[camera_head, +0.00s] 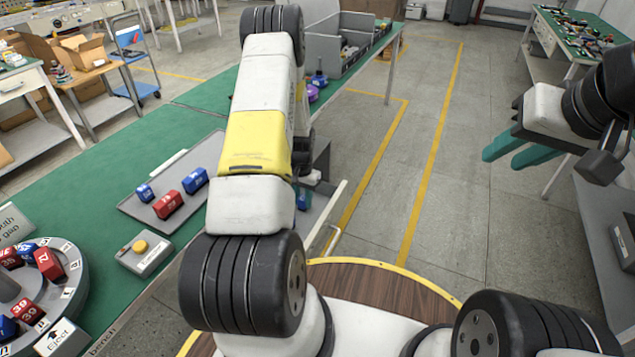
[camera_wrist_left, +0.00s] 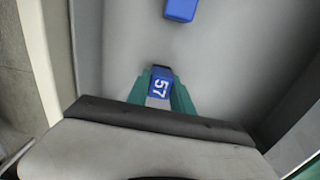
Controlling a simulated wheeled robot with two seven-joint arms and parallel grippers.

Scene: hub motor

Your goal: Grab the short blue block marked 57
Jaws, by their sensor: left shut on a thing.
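The short blue block marked 57 (camera_wrist_left: 160,84) is between the teal fingers of my left gripper (camera_wrist_left: 161,92) in the left wrist view. The gripper is shut on it, with the number facing the camera. A grey surface lies beyond the block; I cannot tell whether the block still touches it. My right gripper (camera_head: 502,160) is open and empty at the right, over the floor.
Another blue block (camera_wrist_left: 181,9) lies on the grey surface ahead. On the green bench (camera_head: 110,190), a grey tray (camera_head: 146,211) holds blue and red blocks, beside a yellow-button box (camera_head: 146,262) and a round carousel (camera_head: 69,275) of numbered blocks. A grey bin (camera_head: 340,68) stands farther back.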

